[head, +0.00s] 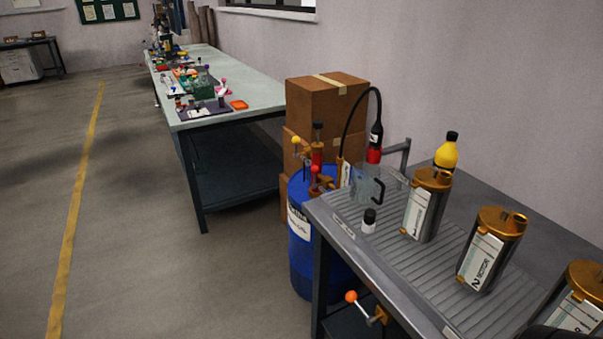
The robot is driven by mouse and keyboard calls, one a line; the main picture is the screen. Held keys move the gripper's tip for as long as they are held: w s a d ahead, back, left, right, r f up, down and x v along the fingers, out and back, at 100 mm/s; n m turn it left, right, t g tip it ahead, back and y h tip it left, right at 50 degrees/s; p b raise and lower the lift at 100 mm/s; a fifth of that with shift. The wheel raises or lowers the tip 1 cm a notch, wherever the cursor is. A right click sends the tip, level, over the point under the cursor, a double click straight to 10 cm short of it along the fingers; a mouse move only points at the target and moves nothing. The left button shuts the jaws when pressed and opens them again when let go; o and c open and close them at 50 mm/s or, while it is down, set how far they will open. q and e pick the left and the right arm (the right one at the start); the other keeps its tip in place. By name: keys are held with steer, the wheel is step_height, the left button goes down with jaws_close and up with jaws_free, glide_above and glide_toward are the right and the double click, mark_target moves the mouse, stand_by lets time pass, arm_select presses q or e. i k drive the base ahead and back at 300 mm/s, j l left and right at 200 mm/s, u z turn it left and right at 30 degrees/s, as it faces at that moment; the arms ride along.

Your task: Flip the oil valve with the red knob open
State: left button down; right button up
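A blue drum (305,262) stands on the floor at the left end of the grey bench. A red pump and brass valve fittings sit on top of it. A small red knob (314,169) shows on these fittings, just below a yellow knob (296,141). The knobs are small, and I cannot tell how the valve with the red knob is turned. A separate valve with an orange ball knob (351,297) is mounted low at the bench's front. Neither of my grippers is in view.
The grey bench (345,229) holds a clear jug (368,190), a small black-capped bottle (369,221), a yellow bottle (446,154) and several brass-topped canisters. Cardboard boxes (322,103) stand behind the drum. A long cluttered table (245,86) is farther back. The floor at left is clear.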

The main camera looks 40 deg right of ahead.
mark_target(315, 170)
steer(key=z, duration=0.9)
steer(key=i+z, duration=0.1)
steer(key=z, duration=0.35)
steer(key=i+j+z, duration=0.1)
steer(key=z, duration=0.3)
steer(key=i+j+z, duration=0.1)
steer(key=z, duration=0.35)
steer(key=i+j+z, duration=0.1)
steer(key=j+z, duration=0.55)
steer(key=j, duration=0.25)
steer(key=i+j+z, duration=0.1)
steer(key=j, duration=0.65)
steer(key=i+j+z, duration=0.1)
steer(key=j, duration=0.6)
